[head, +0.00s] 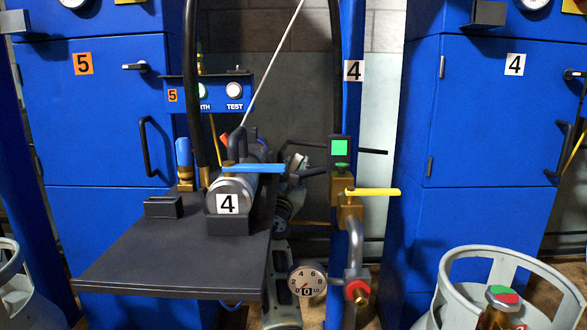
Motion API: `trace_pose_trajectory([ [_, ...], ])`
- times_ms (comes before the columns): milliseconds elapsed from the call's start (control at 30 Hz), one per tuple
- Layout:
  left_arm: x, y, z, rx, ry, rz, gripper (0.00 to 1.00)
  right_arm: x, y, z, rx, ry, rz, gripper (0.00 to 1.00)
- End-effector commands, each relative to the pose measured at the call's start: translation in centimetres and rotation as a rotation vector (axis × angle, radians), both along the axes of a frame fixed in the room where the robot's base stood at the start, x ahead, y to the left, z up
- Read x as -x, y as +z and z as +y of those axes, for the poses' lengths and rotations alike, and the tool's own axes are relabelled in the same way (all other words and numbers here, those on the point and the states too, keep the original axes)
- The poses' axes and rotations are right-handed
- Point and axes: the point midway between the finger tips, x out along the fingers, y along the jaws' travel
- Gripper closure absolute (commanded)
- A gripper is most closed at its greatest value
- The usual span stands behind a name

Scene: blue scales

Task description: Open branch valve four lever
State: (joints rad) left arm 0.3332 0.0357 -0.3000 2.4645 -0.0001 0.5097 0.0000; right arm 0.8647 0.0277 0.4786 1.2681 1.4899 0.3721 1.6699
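A yellow lever (372,192) sits on a brass valve (348,214) on the blue post marked 4. The lever points right, level and crosswise to the upright pipe below it. A blue lever (254,168) lies level on top of the dark cylinder fitting marked 4 (228,197). My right gripper (300,166) is dark and small, just right of the blue lever and left of the brass valve. It appears apart from the yellow lever. Its fingers are partly hidden and blend into the dark background, so their opening is unclear. My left gripper is not seen.
A dark platform (170,262) juts forward at left. A green-lit box (340,150) sits above the brass valve; a round gauge (307,280) and a red-ended outlet (357,290) are below. A grey gas cylinder (452,272) stands at lower right. Blue cabinets flank both sides.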

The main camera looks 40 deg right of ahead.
Motion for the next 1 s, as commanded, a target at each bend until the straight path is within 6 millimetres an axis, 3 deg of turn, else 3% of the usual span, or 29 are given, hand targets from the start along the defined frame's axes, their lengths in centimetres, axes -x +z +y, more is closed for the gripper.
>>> trace_pose_trajectory([
  [167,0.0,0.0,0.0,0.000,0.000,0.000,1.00,0.0,0.0,0.0,-0.001,0.001,-0.001,0.62],
  [533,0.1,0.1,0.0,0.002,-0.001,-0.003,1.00,0.2,-0.1,0.5,-0.003,0.003,-0.003,0.62],
  [1000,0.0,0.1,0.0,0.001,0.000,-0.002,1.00,5.4,-3.2,6.9,-0.003,0.001,-0.001,0.62],
])
